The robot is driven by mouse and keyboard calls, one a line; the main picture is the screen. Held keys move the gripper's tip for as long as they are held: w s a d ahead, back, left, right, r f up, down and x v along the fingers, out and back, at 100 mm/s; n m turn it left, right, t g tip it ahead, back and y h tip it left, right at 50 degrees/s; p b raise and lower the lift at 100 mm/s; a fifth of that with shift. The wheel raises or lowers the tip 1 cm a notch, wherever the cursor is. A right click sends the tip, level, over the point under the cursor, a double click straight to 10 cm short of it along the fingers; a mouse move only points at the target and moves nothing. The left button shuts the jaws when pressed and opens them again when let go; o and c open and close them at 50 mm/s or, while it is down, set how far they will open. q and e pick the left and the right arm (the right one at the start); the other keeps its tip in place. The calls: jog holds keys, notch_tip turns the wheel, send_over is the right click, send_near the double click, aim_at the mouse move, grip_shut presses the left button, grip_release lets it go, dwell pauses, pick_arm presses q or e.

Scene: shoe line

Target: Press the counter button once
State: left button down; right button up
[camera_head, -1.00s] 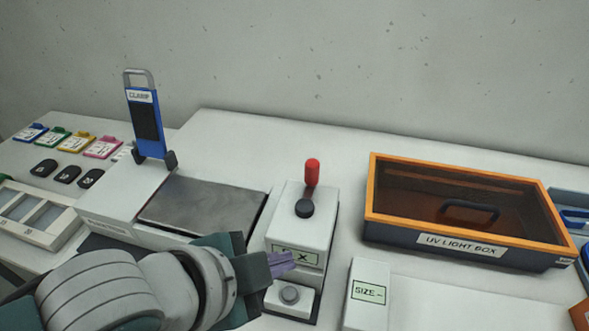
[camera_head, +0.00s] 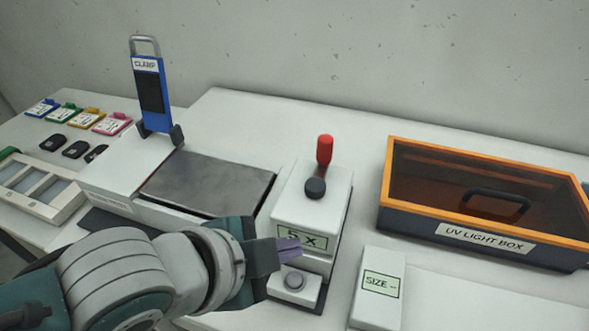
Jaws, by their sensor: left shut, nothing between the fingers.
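The counter (camera_head: 318,202) is a white box on the table in the middle of the head view. It has a red-tipped lever, a dark round knob and a small display, partly hidden by my gripper. A grey round button (camera_head: 295,280) sits on its low front step. My left gripper (camera_head: 289,250) is shut and empty, with its purple fingertips in front of the display, just above and behind the button in the picture. I cannot tell whether the fingertips touch the counter. My right gripper is not in view.
A small SIZE box (camera_head: 379,287) stands to the right, before the orange-rimmed UV light box (camera_head: 483,236). Coloured tags and black pieces lie far left.

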pick_arm(q)
jog(key=b, duration=0.4)
send_over(295, 280)
jog(key=a, duration=0.1)
jog(key=f, duration=0.4)
jog(key=shift+s+f, duration=0.25)
jog(key=shift+f, duration=0.65)
jog(key=shift+b, duration=0.3)
dwell(0.3)
jog(key=shift+f, duration=0.4)
jog(key=shift+f+b, duration=0.55)
jog(key=shift+b, duration=0.15)
dwell(0.4)
jog(key=shift+r, duration=0.15)
jog(key=shift+a+r+p, duration=0.1)
jog(key=shift+r+p, duration=0.7)
jog(key=shift+p, duration=0.2)
